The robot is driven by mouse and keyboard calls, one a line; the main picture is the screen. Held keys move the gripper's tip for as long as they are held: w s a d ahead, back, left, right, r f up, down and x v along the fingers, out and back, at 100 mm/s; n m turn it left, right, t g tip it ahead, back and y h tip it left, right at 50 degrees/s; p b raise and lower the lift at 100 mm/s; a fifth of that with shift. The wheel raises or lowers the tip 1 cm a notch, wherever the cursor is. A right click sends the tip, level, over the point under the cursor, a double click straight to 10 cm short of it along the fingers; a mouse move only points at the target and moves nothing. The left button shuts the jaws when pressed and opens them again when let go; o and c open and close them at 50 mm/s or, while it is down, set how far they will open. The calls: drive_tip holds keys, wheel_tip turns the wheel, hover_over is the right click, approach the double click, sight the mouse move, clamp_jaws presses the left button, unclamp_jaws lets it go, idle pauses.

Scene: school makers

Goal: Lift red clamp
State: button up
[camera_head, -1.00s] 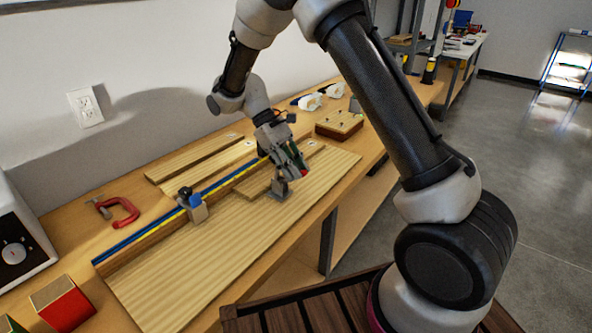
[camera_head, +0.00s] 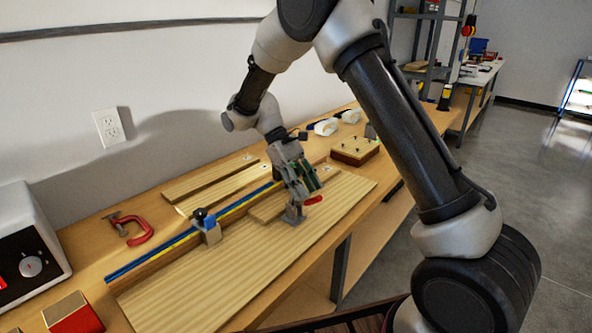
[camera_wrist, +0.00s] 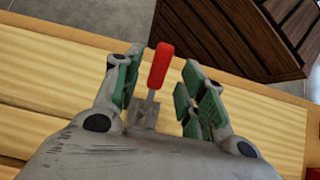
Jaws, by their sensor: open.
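A clamp with a red handle (camera_head: 313,200) and a grey metal base (camera_head: 293,215) stands on the striped wooden board. My gripper (camera_head: 300,178) is right above and beside it, pointing down. In the wrist view, the red handle (camera_wrist: 160,66) shows between my open green-padded fingers (camera_wrist: 163,72), with a gap on both sides. Its metal base is partly hidden by my gripper. A separate red C-shaped clamp (camera_head: 134,231) lies on the bench at the left, far from my gripper.
A white device (camera_head: 25,240) and a red block (camera_head: 75,315) are at the left. A pegged wooden block (camera_head: 355,150) stands behind.

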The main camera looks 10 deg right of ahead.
drive_tip(key=v, duration=1)
drive_tip(key=shift+f, duration=0.1)
wheel_tip(320, 180, down, 3)
drive_tip(key=shift+a+f+t, duration=0.15)
drive_tip(key=shift+t, duration=0.15)
drive_tip(key=s+d+r+m+t+y, duration=0.2)
drive_tip(key=s+d+r+t, duration=0.3)
drive_tip(key=s+d, duration=0.6)
drive_tip(key=s+d+r+m+t+y, duration=0.2)
drive_tip(key=s+d+r+m+t, duration=0.3)
drive_tip(key=s, duration=1.2)
drive_tip(key=shift+d+r+y, duration=0.4)
drive_tip(key=shift+d+r, duration=1.85)
drive_tip(key=shift+d, duration=0.65)
